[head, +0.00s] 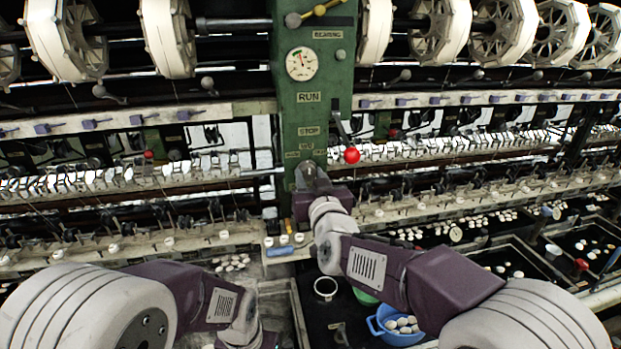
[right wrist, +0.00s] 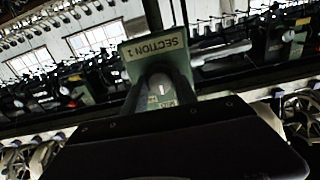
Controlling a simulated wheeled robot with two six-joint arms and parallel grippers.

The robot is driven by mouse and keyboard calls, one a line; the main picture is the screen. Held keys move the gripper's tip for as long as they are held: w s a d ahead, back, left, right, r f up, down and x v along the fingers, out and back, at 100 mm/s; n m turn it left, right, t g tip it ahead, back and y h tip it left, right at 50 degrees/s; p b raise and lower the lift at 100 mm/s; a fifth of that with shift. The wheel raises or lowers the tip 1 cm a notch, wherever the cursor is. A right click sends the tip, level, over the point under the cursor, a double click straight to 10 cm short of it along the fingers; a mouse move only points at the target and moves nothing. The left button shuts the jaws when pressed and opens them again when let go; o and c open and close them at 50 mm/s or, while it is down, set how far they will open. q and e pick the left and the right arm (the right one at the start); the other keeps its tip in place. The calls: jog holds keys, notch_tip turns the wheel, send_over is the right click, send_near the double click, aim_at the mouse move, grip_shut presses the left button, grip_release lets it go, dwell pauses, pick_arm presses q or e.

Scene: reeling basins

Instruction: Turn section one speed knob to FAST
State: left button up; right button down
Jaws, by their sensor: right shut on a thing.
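The green section post (head: 312,110) stands in the middle of the head view, with a dial and RUN and STOP labels. My right gripper (head: 308,176) reaches its lower part, below the red ball lever. In the right wrist view a SECTION 1 plate (right wrist: 155,52) sits just above a grey round knob (right wrist: 160,86) with a white mark. The right fingers (right wrist: 160,97) are shut on this knob, one on each side. Small lettering around it is too blurred to read fully. In the head view my gripper covers the knob. My left arm comes in low at left; its gripper is out of frame.
A red ball lever (head: 352,155) sticks out just above and right of my right gripper. Below are dark basins with white cocoons, a blue basin (head: 398,326) and a white ring-shaped cup (head: 325,288). Reels (head: 505,30) line the top.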

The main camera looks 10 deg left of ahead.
jog(key=shift+f+m+b, duration=0.1)
jog(key=shift+m+b, duration=0.7)
jog(key=shift+b, duration=0.05)
jog(key=shift+m+b, duration=1)
jog(key=shift+m, duration=0.2)
jog(key=m+b, duration=0.2)
jog(key=m, duration=0.1)
jog(key=shift+r+m, duration=0.25)
jog(key=shift+m, duration=0.55)
jog(key=c, duration=1)
grip_release()
jog(key=shift+o, duration=0.2)
jog(key=shift+w+a+f, duration=0.15)
jog(key=shift+w, duration=0.05)
jog(key=b+v, duration=0.1)
jog(key=v, duration=0.8)
jog(key=shift+b, duration=0.35)
